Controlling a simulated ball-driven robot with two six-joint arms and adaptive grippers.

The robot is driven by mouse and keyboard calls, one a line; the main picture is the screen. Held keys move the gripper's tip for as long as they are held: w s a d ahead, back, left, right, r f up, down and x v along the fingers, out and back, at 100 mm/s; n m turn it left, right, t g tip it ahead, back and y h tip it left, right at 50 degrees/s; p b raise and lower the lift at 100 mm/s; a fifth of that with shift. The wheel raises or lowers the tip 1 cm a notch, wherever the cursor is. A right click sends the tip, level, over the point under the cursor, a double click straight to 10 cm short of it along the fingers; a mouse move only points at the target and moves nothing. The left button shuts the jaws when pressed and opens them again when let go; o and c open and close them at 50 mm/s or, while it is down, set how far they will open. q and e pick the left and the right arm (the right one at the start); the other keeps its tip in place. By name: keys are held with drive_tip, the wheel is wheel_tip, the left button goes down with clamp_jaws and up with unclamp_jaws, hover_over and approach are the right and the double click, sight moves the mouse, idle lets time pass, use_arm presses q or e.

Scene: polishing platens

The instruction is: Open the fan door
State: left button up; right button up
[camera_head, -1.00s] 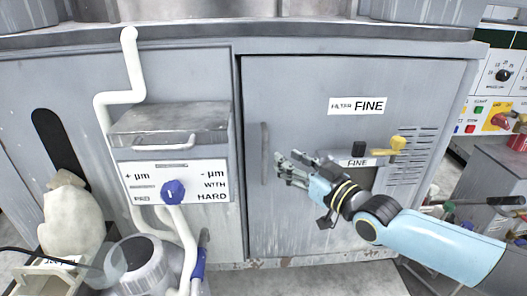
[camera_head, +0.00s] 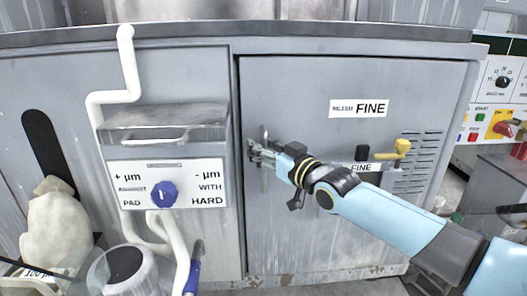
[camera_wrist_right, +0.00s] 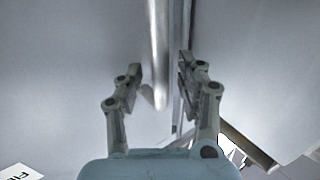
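The grey cabinet door (camera_head: 310,235) marked "FINE" stands shut in the head view. Its upright bar handle (camera_head: 264,183) is near the left edge, partly hidden by my right gripper (camera_head: 262,154). In the right wrist view the metal handle (camera_wrist_right: 159,50) runs between the two fingers of my right gripper (camera_wrist_right: 160,80). The fingers are apart, one on each side of the bar, with a visible gap on the left; contact on the right is unclear. My left gripper is not in view.
A yellow-handled valve (camera_head: 395,150) and vent slots are on the door's right part. To the left, a box panel with a blue knob (camera_head: 164,194) and a white pipe (camera_head: 118,97) stand out.

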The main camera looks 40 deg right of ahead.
drive_tip(key=shift+c, duration=0.5)
clamp_jaws()
